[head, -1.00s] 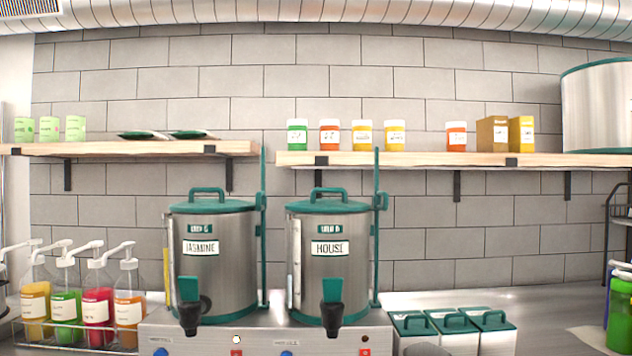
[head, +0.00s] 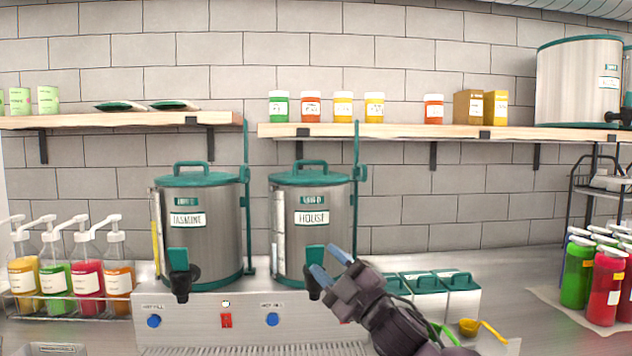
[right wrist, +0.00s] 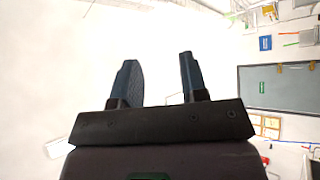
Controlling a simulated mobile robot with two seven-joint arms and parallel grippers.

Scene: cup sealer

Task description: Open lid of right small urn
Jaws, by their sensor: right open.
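The right small urn (head: 312,240), labelled HOUSE, is a steel cylinder with a green lid (head: 311,177) and a green loop handle (head: 311,163). The lid lies flat and closed on it. My right gripper (head: 329,264) is in front of the urn's lower right side, near its tap, with blue fingertips apart and nothing between them. It is well below the lid. The right wrist view shows the two open fingers (right wrist: 157,82) against a pale background, with no urn visible there. My left gripper is not in view.
The left urn (head: 198,240), labelled JASMINE, stands beside it, also closed. Green hinge posts rise at both urns' right sides. A wooden shelf (head: 400,131) with jars runs behind, above lid height. Green-lidded boxes (head: 458,293) and a yellow scoop (head: 480,328) are at right.

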